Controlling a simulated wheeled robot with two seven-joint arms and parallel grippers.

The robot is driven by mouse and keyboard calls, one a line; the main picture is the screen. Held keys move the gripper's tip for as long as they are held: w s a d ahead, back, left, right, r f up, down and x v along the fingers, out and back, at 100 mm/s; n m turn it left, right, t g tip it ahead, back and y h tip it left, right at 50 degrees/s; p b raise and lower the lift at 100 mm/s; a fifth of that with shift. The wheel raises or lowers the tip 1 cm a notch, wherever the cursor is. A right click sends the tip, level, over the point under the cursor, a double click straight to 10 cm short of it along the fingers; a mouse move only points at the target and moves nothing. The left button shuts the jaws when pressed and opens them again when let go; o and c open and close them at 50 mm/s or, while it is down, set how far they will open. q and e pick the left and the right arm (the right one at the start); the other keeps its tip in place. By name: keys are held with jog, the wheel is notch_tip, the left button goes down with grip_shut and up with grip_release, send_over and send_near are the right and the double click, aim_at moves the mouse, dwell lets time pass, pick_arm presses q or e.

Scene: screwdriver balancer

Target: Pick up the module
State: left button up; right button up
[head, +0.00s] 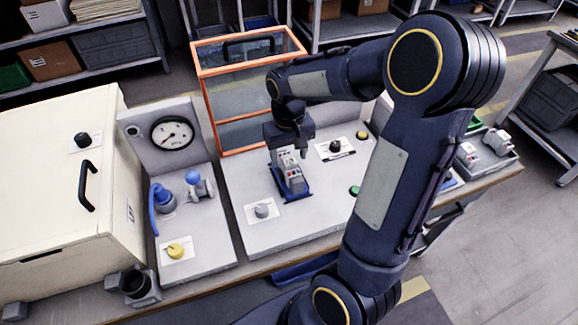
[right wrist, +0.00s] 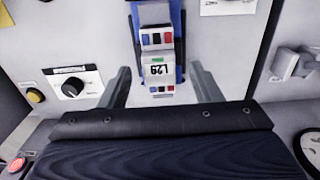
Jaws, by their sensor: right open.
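A pale grey module (head: 293,178) with small red and dark parts stands in a blue holder (head: 297,197) on the grey panel. In the right wrist view the module (right wrist: 157,68) has a printed label and red and blue blocks, with the blue holder (right wrist: 178,20) behind it. My right gripper (head: 290,148) is just above the module. The right wrist view shows its two fingers (right wrist: 160,72) apart, one on each side of the module, with visible gaps; it holds nothing. My left gripper is out of view.
An orange-framed clear guard (head: 240,132) stands behind the panel. A gauge panel (head: 172,134) and a cream cabinet (head: 60,190) are left. More grey modules (head: 497,141) lie in a tray at right.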

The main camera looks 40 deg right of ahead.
aim_at(289, 159)
jog(key=shift+f, duration=1.5)
jog(key=shift+c, duration=0.5)
grip_shut()
